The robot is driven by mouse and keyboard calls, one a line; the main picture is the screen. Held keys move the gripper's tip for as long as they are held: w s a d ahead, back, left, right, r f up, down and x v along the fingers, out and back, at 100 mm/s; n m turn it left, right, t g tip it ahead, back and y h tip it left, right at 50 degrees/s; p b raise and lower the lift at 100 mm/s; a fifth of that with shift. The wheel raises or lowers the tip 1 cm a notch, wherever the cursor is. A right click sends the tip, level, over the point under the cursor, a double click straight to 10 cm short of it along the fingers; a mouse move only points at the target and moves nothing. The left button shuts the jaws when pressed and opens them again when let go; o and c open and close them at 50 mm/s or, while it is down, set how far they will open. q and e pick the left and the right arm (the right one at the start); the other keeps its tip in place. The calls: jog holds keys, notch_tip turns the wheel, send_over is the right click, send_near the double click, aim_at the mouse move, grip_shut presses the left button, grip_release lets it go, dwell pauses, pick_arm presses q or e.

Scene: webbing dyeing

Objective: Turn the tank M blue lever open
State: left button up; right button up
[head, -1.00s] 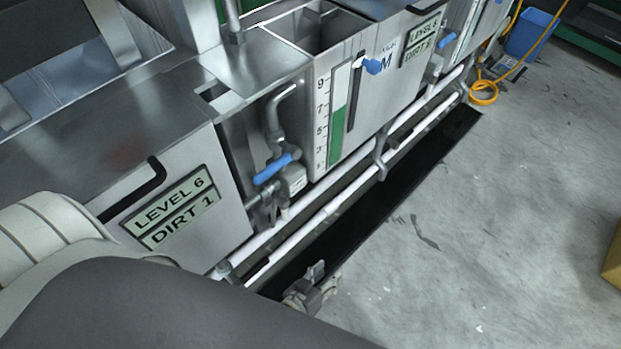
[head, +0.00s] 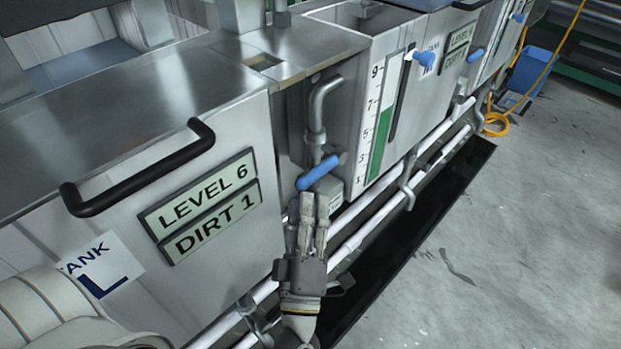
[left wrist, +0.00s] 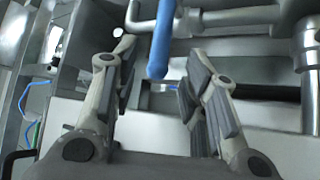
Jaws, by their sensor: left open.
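A blue lever (head: 318,173) sits on the pipe valve between tank L and the tank with the level gauge. The gauged tank (head: 360,125) has a tank label (head: 432,46) partly covered by a blue knob; its letter is hard to read now. My left gripper (head: 312,203) is open just below the lever, fingers pointing up towards it. In the left wrist view the lever (left wrist: 162,38) hangs between the two spread fingers, near their tips, with a gap on both sides. Contact is not visible. My right gripper is not in view.
Tank L (head: 105,262) has a black handle (head: 140,170) and a level plate at left. White pipes (head: 385,208) run along the tank bottoms above a dark floor channel (head: 400,245). Another blue lever (head: 475,55) is farther along. Grey floor is clear at right.

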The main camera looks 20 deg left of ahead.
aim_at(310, 179)
pick_arm(q)
jog(key=x, duration=0.6)
jog(key=shift+w+r, duration=0.15)
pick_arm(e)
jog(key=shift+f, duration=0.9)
pick_arm(q)
jog(key=shift+c, duration=0.2)
grip_shut()
